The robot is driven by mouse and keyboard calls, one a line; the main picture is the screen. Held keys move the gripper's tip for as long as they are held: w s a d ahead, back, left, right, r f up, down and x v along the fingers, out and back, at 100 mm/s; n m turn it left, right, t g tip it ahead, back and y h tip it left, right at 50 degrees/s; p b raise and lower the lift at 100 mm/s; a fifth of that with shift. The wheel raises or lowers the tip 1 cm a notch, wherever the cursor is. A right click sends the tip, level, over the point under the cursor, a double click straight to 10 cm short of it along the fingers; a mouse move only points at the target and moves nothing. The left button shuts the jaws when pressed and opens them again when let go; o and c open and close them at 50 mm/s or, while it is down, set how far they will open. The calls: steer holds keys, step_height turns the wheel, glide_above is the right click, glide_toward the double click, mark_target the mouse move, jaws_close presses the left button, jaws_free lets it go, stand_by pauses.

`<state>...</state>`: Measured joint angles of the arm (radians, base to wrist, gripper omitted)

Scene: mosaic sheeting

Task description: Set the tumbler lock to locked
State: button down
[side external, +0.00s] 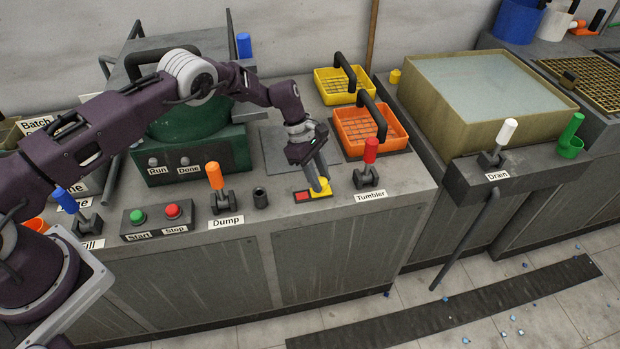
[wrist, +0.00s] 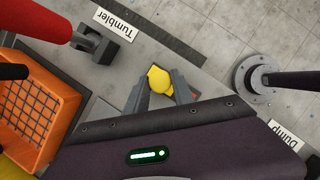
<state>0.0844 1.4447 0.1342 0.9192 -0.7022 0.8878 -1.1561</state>
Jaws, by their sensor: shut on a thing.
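The tumbler lock is a small dark plate with a red patch (side external: 302,196) at its left end and a yellow knob (side external: 324,188) at its right, on the grey counter's front edge. The knob also shows in the wrist view (wrist: 158,78), between my fingers. My gripper (side external: 319,186) points down and is shut on the yellow knob. The fingers and palm hide part of the plate. The "Tumbler" label (side external: 370,196) sits right of the lock, below a red-handled lever (side external: 369,160) that stands upright.
The orange-handled Dump lever (side external: 215,178) and a short dark socket (side external: 260,198) stand left of the lock. An orange basket (side external: 395,139) and a yellow basket (side external: 322,88) are behind. Start and Stop buttons (side external: 172,211) are farther left.

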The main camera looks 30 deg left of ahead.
steer(key=shift+w, duration=0.2)
steer(key=c, duration=1.1)
jaws_free()
steer(key=shift+d, duration=0.1)
steer(key=shift+o, duration=0.2)
steer(key=shift+s, duration=0.1)
steer(key=v, duration=0.7)
